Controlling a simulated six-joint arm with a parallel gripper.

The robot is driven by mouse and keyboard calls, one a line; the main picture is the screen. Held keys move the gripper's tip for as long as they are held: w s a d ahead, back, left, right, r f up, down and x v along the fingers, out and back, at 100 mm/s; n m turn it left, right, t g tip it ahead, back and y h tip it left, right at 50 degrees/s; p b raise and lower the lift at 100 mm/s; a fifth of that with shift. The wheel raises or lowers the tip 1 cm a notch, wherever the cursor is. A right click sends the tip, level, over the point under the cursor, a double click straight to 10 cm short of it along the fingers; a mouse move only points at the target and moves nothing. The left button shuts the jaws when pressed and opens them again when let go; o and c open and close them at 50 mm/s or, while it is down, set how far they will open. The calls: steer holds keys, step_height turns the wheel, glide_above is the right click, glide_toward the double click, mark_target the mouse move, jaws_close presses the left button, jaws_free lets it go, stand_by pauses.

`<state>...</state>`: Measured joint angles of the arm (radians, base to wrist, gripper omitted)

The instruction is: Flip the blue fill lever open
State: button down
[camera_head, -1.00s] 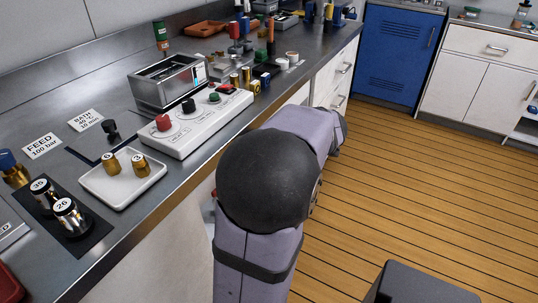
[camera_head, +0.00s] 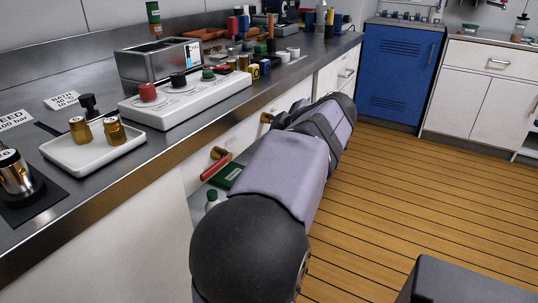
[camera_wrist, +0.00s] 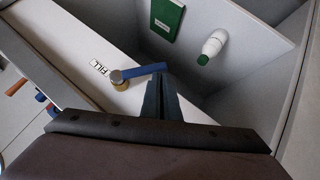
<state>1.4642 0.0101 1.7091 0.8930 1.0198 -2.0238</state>
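The blue fill lever (camera_wrist: 145,71) shows in the wrist view. It runs from a brass valve (camera_wrist: 120,82) with a grey cap toward the right, beside a white FILL label (camera_wrist: 99,67) on a pale panel. My gripper (camera_wrist: 161,78) appears shut, its dark fingers together with nothing seen between them. The fingertips are just below the lever's free end; whether they touch it I cannot tell. In the head view my arm reaches along the front of the counter, and the lever and fingers are hidden.
An open recess beside the panel holds a green book (camera_wrist: 167,18) and a white bottle (camera_wrist: 213,46) with a green cap. In the head view a red lever (camera_head: 215,169) sits below the counter edge. The countertop (camera_head: 165,160) carries many items. The wooden floor (camera_head: 400,190) is clear.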

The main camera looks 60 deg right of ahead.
steer(key=f+h+b, duration=0.1)
steer(key=b, duration=0.4)
steer(key=d+f+n+h+b, duration=0.1)
steer(key=b, duration=0.4)
steer(key=d+f+n+h+b, duration=0.1)
steer(key=b, duration=0.5)
steer(key=shift+d+f+t+h, duration=0.15)
steer(key=shift+f+t+h, duration=0.15)
steer(key=shift+f+t, duration=0.1)
steer(key=shift+d+b, duration=0.35)
steer(key=shift+b, duration=0.55)
steer(key=shift+f, duration=0.1)
steer(key=s+a+b, duration=0.5)
steer(key=s+a, duration=0.2)
steer(key=shift+r+b, duration=0.2)
steer(key=shift+b, duration=0.1)
steer(key=shift+a, duration=0.1)
